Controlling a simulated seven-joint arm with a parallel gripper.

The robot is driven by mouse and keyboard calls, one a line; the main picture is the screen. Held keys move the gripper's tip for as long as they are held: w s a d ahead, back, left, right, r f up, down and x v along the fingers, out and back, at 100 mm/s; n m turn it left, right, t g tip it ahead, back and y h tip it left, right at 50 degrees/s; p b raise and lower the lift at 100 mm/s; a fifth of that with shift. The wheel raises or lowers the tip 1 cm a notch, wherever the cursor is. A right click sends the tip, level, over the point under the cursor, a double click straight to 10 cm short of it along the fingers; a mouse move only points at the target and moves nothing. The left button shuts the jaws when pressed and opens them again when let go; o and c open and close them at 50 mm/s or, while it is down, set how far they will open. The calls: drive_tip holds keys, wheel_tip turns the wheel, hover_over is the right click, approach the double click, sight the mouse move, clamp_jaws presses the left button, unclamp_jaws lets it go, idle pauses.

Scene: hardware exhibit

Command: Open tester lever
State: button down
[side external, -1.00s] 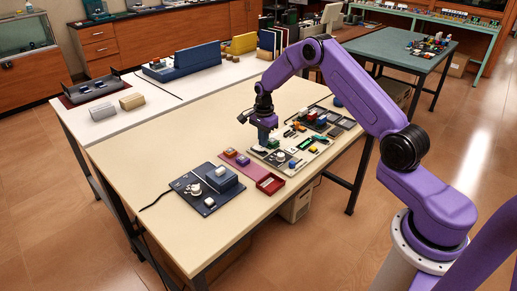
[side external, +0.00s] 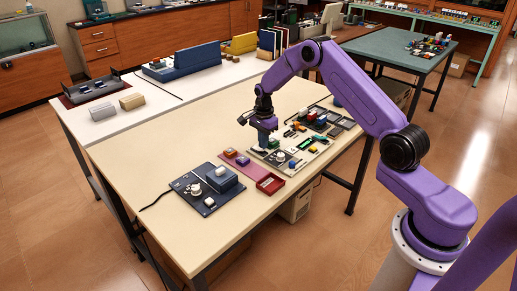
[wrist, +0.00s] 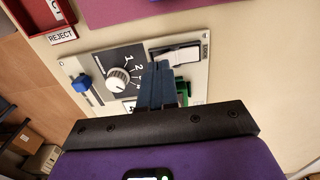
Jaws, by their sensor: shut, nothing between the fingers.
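The tester panel (wrist: 98,62) is a pale plate with a dark dial face, seen close in the wrist view. It carries a white round knob (wrist: 118,80) with printed numbers, a blue knob or slider (wrist: 82,84) at the left, and a white switch-like part (wrist: 181,56) beside a label reading LOCK. A green part (wrist: 181,88) is partly hidden behind my fingers. I cannot tell for sure which part is the lever. My gripper (wrist: 158,68) is shut and empty, its fingertips over the panel between the knob and the white part. In the side view my gripper (side external: 264,142) is low over the panel.
A red tray marked REJECT (wrist: 60,32) and a pink mat (wrist: 118,10) lie beside the panel. A dark device board (side external: 205,188) sits left of them. Several small parts and dark trays (side external: 340,122) lie right of my gripper. The table's front left is clear.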

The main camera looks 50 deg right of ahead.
drive_tip(key=shift+f, duration=0.75)
idle(0.3)
drive_tip(key=shift+r, duration=3.5)
drive_tip(key=shift+a, duration=0.1)
drive_tip(key=s+a+r+n, duration=0.6)
drive_tip(key=s+a+n, duration=0.15)
drive_tip(key=a, duration=0.25)
drive_tip(key=s+a+r+n, duration=0.6)
drive_tip(key=s+a+n, duration=0.1)
drive_tip(key=s+a, duration=0.15)
drive_tip(key=s+r+n, duration=0.2)
drive_tip(key=s+n, duration=1.4)
drive_tip(key=s, duration=1)
drive_tip(key=shift+s+d+r, duration=0.2)
drive_tip(key=shift+s+d, duration=0.05)
drive_tip(key=shift+d, duration=0.2)
